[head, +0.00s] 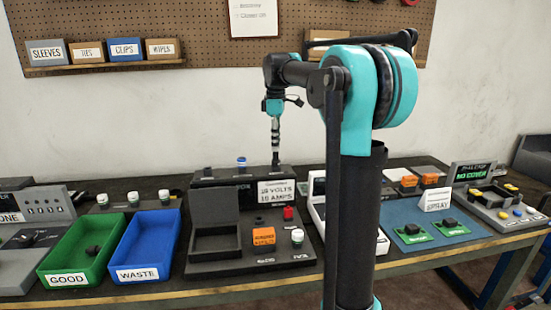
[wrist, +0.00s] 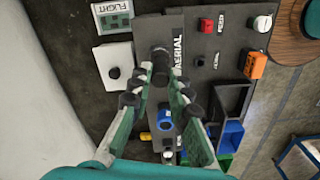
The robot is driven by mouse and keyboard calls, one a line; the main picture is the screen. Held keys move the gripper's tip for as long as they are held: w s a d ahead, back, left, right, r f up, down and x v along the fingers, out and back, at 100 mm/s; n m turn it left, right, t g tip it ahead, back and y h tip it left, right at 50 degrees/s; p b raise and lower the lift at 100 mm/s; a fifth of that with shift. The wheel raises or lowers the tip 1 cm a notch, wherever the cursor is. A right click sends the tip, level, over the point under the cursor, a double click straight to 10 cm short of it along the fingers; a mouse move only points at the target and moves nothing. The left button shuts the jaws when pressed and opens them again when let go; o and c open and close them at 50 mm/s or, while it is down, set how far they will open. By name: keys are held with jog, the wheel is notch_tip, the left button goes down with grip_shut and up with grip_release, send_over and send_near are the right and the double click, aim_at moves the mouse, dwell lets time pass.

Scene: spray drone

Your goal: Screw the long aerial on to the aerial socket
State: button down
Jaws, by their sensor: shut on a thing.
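My gripper (head: 275,143) points straight down over the dark box at the back of the bench. In the wrist view its two green, black-padded fingers (wrist: 160,74) are closed around a dark upright piece, the long aerial (wrist: 160,54), seen almost end-on. In the head view the aerial (head: 275,158) is a short dark length below the fingers, upright, its lower end at the top of the box. The word AERIAL is printed beside it in the wrist view. The aerial socket is hidden under it, so I cannot tell whether the threads are engaged.
A blue-capped part (head: 241,163) stands left on the same box. In front are a white volts-and-amps sign (head: 276,192), an open dark case (head: 214,238), an orange block (head: 264,236) and a red button (head: 288,213). Green (head: 62,279) and blue (head: 140,275) bins are left.

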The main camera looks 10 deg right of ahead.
jog(key=shift+n, duration=0.3)
jog(key=n, duration=1)
jog(key=shift+n, duration=0.4)
jog(key=n, duration=0.3)
jog(key=shift+n, duration=0.4)
jog(key=c, duration=1.3)
grip_release()
jog(key=shift+c, duration=0.2)
